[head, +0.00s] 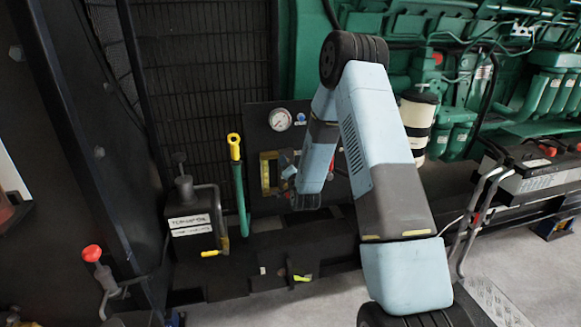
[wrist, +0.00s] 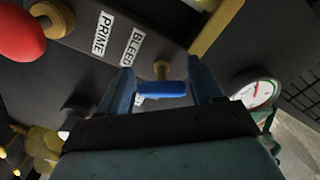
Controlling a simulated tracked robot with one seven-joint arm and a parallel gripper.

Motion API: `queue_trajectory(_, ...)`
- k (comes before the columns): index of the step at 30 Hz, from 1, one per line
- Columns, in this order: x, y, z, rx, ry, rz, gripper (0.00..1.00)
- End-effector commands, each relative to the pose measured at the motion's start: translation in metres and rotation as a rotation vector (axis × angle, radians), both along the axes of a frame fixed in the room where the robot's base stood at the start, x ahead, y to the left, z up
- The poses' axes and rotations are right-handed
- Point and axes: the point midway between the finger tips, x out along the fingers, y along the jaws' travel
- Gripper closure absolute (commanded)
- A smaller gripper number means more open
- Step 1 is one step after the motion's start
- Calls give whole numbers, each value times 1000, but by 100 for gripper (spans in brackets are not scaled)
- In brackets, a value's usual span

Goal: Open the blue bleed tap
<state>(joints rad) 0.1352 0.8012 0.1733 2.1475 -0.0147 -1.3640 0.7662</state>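The blue bleed tap (wrist: 163,89) shows in the wrist view as a short blue bar on a brass stem (wrist: 161,69), set on a dark panel beside a BLEED label (wrist: 131,38). My gripper (wrist: 164,76) is open, with one finger to the left of the blue bar and one to the right. The bar lies across the gap; I cannot tell whether its left end touches a finger. In the head view my gripper (head: 286,170) is at the dark panel, partly hidden by my arm, and I cannot make out the bar there.
A pressure gauge (wrist: 254,92) is to the right of my fingers; the head view shows it too (head: 280,119). A red ball (wrist: 16,31) and a PRIME label (wrist: 102,33) are on the left.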

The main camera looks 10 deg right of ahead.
Motion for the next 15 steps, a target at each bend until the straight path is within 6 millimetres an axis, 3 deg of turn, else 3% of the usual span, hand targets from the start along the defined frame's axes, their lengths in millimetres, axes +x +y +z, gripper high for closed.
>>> queue_trajectory(5,-1,0,-1,0,3,0,20)
queue_trajectory(15,-4,0,0,0,-1,0,20)
